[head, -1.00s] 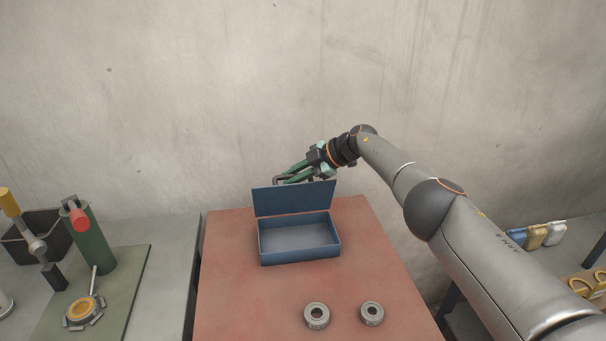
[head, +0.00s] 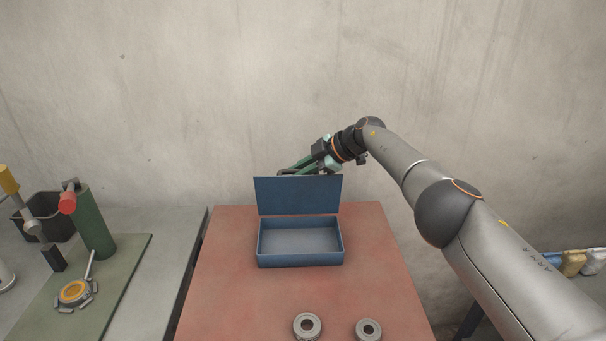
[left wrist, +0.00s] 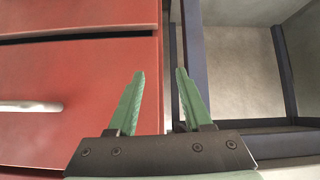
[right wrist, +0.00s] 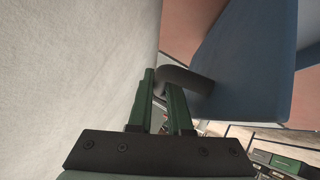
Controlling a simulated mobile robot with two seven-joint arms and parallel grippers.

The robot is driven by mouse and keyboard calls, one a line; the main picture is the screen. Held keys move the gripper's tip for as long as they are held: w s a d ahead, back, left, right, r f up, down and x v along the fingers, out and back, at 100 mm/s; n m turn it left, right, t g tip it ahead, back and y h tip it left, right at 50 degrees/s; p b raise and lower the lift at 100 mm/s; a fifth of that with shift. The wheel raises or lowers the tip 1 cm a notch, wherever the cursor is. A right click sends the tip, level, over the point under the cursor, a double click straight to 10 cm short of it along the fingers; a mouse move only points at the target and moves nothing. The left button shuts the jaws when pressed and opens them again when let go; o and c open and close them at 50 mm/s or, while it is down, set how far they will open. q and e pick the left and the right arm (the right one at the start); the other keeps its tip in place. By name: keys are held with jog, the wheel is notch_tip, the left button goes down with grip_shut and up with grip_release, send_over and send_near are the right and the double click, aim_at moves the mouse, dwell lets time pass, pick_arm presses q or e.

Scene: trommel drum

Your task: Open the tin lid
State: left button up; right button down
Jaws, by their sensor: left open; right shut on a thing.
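A blue rectangular tin (head: 300,259) sits on the red-brown table top, its empty inside showing. Its lid (head: 298,196) stands raised along the tin's back edge, roughly upright. My right gripper (head: 292,171) reaches in behind the lid's top edge, and its fingertips are partly hidden there. In the right wrist view my right gripper (right wrist: 160,85) is shut on a dark curved handle (right wrist: 188,79) on the blue lid (right wrist: 245,60). My left gripper (left wrist: 158,75) is open and empty, in front of a red drawer front; it is not in the head view.
Two grey metal rings (head: 307,326) lie near the table's front (head: 230,300). On the left bench stand a green cylinder (head: 95,225), a dark bin and an orange-centred part (head: 74,292). A concrete wall (head: 230,90) rises behind.

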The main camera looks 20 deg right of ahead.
dwell(0.4)
jog(key=c, duration=0.8)
grip_release()
jog(key=shift+c, duration=0.2)
jog(key=p+v, duration=0.7)
jog(key=v, duration=0.5)
jog(key=shift+s+d+r, duration=0.1)
jog(key=shift+s+r, duration=0.05)
jog(key=shift+r, duration=0.1)
